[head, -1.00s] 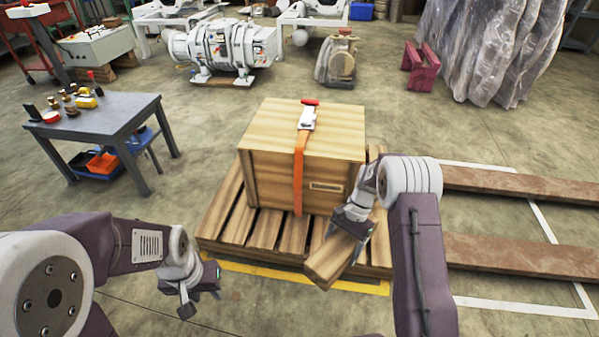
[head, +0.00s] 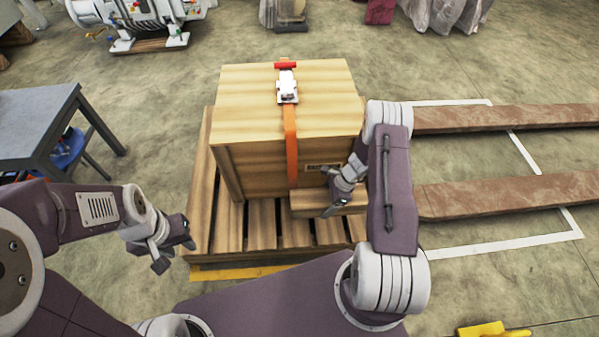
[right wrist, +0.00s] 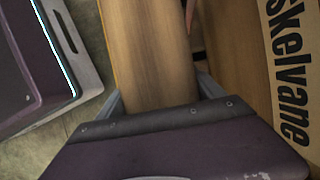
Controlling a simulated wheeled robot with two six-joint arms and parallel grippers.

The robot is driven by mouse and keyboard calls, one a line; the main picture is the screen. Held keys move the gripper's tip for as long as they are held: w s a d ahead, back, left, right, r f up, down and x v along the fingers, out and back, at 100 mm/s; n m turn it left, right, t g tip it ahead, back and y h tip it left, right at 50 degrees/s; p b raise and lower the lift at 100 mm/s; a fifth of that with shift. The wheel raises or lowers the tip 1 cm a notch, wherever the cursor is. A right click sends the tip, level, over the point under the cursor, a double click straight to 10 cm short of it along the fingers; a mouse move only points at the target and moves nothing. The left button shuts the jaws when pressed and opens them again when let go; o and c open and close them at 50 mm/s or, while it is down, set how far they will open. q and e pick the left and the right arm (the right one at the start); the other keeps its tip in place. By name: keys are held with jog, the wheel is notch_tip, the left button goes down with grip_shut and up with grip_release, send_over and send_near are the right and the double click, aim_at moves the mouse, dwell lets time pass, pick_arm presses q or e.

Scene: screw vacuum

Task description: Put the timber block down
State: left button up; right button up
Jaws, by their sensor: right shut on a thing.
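The timber block (head: 312,200) is a short wooden beam low in front of the crate, over the pallet's front slats. My right gripper (head: 338,190) is shut on it. In the right wrist view the block (right wrist: 150,55) runs up between the fingers, beside the crate's lettered wall (right wrist: 265,80). I cannot tell whether the block touches the pallet. My left gripper (head: 178,248) is empty in the air left of the pallet; its jaws look open.
The wooden crate (head: 245,115) with an orange strap (head: 290,150) stands on the slatted pallet (head: 200,215). Two long beams (head: 500,193) lie on the floor at right. A grey table (head: 35,125) stands at left. A yellow object (head: 482,329) lies at bottom right.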

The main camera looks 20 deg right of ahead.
jog(key=shift+o, duration=0.2)
notch_tip(320, 180, down, 10)
jog(key=b, duration=0.6)
jog(key=shift+r, duration=0.25)
jog(key=shift+c, duration=0.2)
jog(key=o, duration=2.1)
